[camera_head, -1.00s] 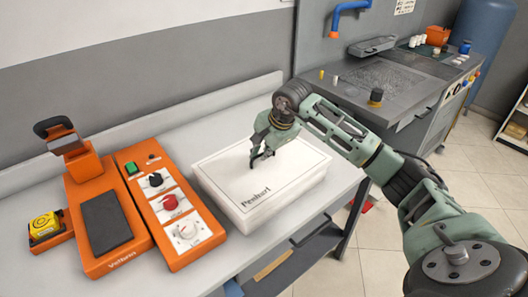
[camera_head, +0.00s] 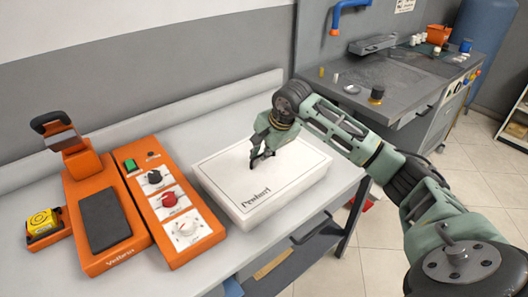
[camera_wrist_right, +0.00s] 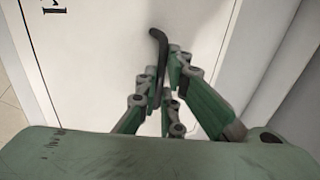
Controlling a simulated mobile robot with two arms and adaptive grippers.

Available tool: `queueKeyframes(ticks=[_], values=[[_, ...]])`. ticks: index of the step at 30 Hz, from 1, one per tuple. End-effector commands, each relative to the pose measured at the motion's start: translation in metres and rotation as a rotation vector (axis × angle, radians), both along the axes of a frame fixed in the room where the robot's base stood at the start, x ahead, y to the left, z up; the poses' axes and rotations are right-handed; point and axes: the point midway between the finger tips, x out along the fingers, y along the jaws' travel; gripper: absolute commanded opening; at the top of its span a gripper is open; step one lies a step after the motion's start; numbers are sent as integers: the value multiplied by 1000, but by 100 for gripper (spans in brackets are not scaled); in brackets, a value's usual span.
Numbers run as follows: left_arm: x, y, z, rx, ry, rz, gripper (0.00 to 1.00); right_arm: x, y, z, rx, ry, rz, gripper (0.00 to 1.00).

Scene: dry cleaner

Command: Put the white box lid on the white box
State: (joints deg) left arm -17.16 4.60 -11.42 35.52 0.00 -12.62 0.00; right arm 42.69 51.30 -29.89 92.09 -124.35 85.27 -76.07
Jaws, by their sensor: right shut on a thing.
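The white box lid (camera_head: 225,172) is a flat white panel with a thin dark border line and dark lettering near its front corner. It lies over the white box (camera_head: 285,197), with its edges looking lined up with the box sides. I cannot tell whether a small gap is left between them. My right gripper (camera_head: 262,158) points down at the middle of the lid and is shut on it. In the right wrist view, the fingers (camera_wrist_right: 168,62) are close together over the lid's white top (camera_wrist_right: 95,60); the exact grip spot is partly hidden. My left gripper is out of view.
An orange control panel (camera_head: 148,178) with knobs stands close to the left of the box. An orange device with a dark pad (camera_head: 104,220) stands further left. A grey workbench (camera_head: 345,92) is at the back right.

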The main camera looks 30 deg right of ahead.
Motion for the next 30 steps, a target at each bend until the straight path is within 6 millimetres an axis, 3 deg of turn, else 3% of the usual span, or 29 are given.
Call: queueKeyframes(ticks=[30], values=[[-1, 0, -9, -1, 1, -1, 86, 0, 0, -8, 1, -2, -1, 0]])
